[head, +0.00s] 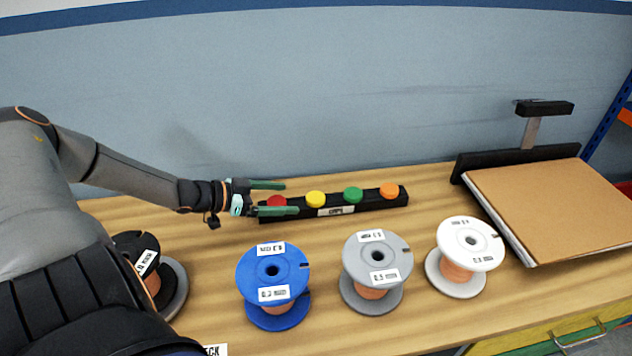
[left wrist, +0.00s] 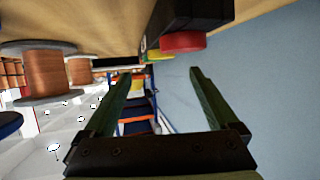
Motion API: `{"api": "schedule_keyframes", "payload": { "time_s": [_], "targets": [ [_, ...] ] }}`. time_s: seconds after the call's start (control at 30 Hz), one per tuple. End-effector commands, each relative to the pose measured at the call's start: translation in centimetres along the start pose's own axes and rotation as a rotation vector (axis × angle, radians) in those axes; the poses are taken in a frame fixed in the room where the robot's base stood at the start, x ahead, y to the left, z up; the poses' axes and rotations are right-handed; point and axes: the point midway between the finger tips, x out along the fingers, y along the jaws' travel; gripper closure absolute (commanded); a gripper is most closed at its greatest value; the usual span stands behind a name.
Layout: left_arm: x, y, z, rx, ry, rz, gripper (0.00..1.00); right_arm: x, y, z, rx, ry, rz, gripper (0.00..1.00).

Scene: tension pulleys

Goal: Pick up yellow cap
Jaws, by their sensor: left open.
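The yellow cap (head: 315,198) sits on the black cap rack (head: 340,210), second from the left between the red cap (head: 277,202) and the green cap (head: 353,194). An orange cap (head: 389,190) is at the right end. My left gripper (head: 283,198) is open and empty at the rack's left end, with its green fingers pointing right, around or above the red cap. In the left wrist view the red cap (left wrist: 183,42) is near the open fingers (left wrist: 162,75), and the yellow cap (left wrist: 158,56) shows partly behind it. My right gripper is not in view.
Blue (head: 257,267), grey (head: 391,262) and white spools (head: 484,247) stand in front of the rack. A black spool (head: 137,249) is partly hidden by my body. A brown board (head: 560,205) lies at the right. The table behind the rack is clear to the wall.

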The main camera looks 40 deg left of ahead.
Motion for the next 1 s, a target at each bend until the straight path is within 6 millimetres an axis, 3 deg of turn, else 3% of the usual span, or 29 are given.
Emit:
{"api": "schedule_keyframes", "payload": {
  "time_s": [0.1, 0.33, 0.6, 1.0],
  "targets": [
    [1.7, 0.0, 0.4, -0.001, 0.003, 0.002, 0.07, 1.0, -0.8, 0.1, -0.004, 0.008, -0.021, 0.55],
    [2.6, 0.0, 0.1, 0.002, 0.002, 0.000, 0.07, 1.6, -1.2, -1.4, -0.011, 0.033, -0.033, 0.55],
    [5.1, -0.1, 0.6, 0.002, 0.001, 0.001, 0.07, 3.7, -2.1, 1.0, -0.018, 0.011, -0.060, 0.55],
    [7.5, -0.2, 0.3, 0.002, 0.000, 0.000, 0.07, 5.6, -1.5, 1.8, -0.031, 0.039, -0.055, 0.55]
  ]
}}
